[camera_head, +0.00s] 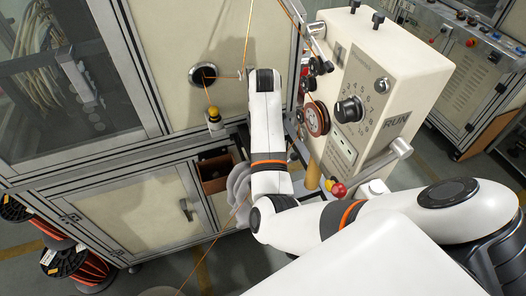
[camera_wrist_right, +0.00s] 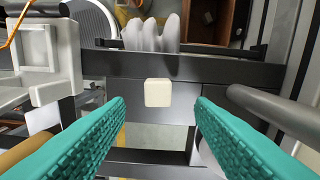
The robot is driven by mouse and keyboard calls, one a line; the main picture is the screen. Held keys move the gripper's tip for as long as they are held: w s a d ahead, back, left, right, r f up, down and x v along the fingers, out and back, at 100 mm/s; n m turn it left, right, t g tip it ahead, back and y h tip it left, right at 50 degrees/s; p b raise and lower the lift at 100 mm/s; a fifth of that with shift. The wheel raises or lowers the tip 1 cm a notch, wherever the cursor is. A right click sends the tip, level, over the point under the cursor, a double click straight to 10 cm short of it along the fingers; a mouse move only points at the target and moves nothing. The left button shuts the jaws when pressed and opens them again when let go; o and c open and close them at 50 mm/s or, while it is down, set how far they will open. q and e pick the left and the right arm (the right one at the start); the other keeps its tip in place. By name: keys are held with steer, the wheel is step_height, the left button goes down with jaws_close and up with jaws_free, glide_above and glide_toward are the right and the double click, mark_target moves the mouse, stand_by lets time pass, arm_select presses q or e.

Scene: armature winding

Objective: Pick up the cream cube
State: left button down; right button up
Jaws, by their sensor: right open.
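The cream cube (camera_wrist_right: 158,92) is near the middle of the right wrist view. I cannot make out the cube in the head view. My right gripper (camera_wrist_right: 160,108) is open, with its teal ridged fingers on the left and right of the picture. The cube shows between and just beyond the fingertips, with a visible gap on each side. In the head view my white right arm reaches in from the right, and its gripper cannot be made out. My left gripper is not in view.
A pale glove (camera_wrist_right: 150,36) lies just beyond the cube. A grey cylindrical bar (camera_wrist_right: 275,112) is close on the right. A brown open bin (camera_head: 215,172) is beside the cabinet. A cream control machine (camera_head: 385,85) with dials stands right of my arm.

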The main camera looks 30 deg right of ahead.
steer(key=f, duration=0.1)
steer(key=f+p, duration=0.1)
steer(key=f, duration=0.1)
steer(key=shift+s+a, duration=0.1)
steer(key=shift+s, duration=0.1)
steer(key=shift+w+f, duration=0.1)
steer(key=shift+f, duration=0.15)
steer(key=c, duration=1.1)
steer(key=shift+o, duration=0.2)
steer(key=shift+r, duration=0.15)
